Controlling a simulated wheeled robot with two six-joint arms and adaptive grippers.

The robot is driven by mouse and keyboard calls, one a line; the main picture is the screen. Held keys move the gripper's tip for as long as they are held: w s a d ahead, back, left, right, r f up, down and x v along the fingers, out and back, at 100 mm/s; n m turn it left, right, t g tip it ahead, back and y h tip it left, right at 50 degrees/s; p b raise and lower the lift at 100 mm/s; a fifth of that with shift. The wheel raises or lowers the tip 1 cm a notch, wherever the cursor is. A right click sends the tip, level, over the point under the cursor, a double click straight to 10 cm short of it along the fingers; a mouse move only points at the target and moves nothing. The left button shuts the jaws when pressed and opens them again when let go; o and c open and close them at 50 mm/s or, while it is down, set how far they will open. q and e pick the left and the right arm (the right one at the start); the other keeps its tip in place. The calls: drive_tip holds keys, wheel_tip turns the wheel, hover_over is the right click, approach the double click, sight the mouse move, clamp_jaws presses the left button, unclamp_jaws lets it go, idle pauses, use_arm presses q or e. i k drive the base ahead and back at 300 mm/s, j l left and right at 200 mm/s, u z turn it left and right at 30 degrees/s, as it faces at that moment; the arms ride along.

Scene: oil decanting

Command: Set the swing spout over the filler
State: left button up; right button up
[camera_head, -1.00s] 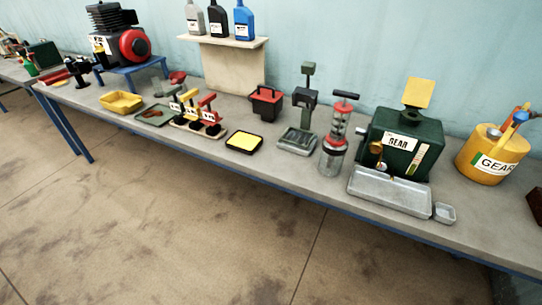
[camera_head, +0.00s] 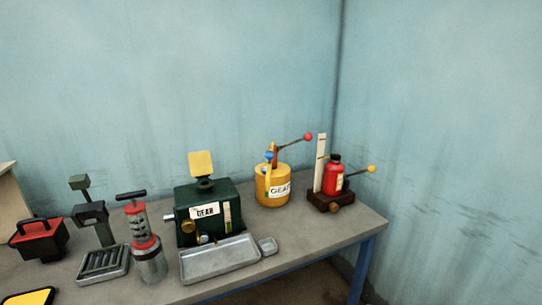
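A dark green gearbox (camera_head: 184,205) labelled GEAR stands on the bench, with a yellow flap (camera_head: 201,163) raised on its top, perhaps the cover of the filler; the filler opening itself cannot be made out. Behind it to the right is a yellow can (camera_head: 265,192) labelled GEAR. On the can are a blue part (camera_head: 268,156) and an arm ending in a red ball (camera_head: 307,137), pointing up and right, away from the gearbox. I cannot tell which part is the swing spout. Neither of my grippers is in view.
A metal tray (camera_head: 222,277) and a small cup (camera_head: 267,246) lie before the gearbox. A pump (camera_head: 149,266) and a black stand (camera_head: 92,213) are to the left. A red bottle (camera_head: 333,179) on a wooden block stands at the right, near the bench end and wall corner.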

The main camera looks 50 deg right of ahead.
sight(269, 155)
drive_tip(key=z, duration=1.65)
